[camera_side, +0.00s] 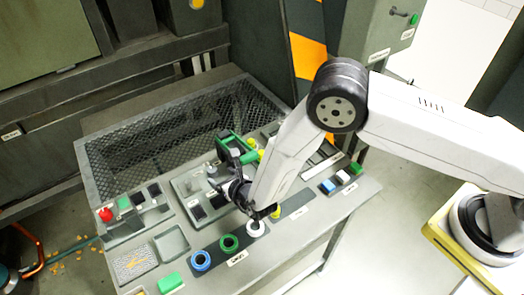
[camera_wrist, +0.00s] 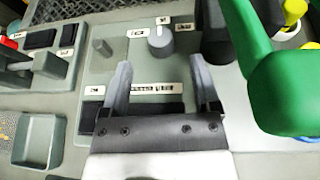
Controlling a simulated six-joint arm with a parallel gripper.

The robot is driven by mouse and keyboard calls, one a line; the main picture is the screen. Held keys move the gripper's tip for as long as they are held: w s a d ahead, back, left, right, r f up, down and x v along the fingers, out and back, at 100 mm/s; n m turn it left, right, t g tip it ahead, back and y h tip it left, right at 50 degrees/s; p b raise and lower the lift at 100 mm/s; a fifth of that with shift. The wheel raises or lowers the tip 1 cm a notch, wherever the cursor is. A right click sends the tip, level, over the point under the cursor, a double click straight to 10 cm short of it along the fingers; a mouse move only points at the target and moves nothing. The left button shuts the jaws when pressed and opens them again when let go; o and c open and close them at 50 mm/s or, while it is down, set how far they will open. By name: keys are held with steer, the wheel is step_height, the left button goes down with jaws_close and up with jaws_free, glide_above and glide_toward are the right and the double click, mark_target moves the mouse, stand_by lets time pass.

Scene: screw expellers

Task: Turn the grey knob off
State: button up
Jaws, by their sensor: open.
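A round grey knob (camera_wrist: 161,42) with a pale mark on its top shows in the wrist view, on a grey panel beyond my fingertips. Small white labels stand around it. My gripper (camera_wrist: 160,66) is open and empty. Its two fingers point towards the knob, one on each side of its line, with a gap between them and the knob. In the side view my gripper (camera_side: 223,172) is low over the middle of the console. The knob cannot be made out clearly there.
A large green handle (camera_wrist: 262,85) stands close to the right of my gripper. A grey post (camera_wrist: 103,48) stands left of the knob. An open grey tray (camera_wrist: 38,140) lies at the left. In the side view, a red button (camera_side: 105,214) and blue ring (camera_side: 201,260) are on the console.

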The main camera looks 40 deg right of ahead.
steer(key=shift+v, duration=1)
step_height(320, 180, up, 9)
steer(key=w+a+m+h, duration=0.1)
steer(key=w+a+m, duration=0.1)
steer(key=w+m, duration=0.1)
steer(key=d+r+m+g+h, duration=0.1)
steer(key=d+r+m+h, duration=0.1)
steer(key=d+m+h, duration=0.45)
steer(key=s+d+r+m+g, duration=0.1)
steer(key=s+d+m+g, duration=0.25)
steer(key=d, duration=0.35)
steer(key=s+d+r+m+g, duration=0.2)
steer(key=s+d+m+g, duration=0.15)
steer(key=d, duration=0.45)
steer(key=s+d+r+m+g+y, duration=0.1)
steer(key=s+d+r+m+y, duration=0.1)
steer(key=s+m, duration=0.5)
steer(key=s+d+r+m+g+y, duration=0.2)
steer(key=s+m, duration=0.6)
steer(key=m, duration=0.5)
steer(key=d+r+y, duration=0.1)
steer(key=d+y, duration=0.1)
steer(key=d, duration=0.1)
steer(key=shift+s+r, duration=0.2)
steer(key=shift+s, duration=0.05)
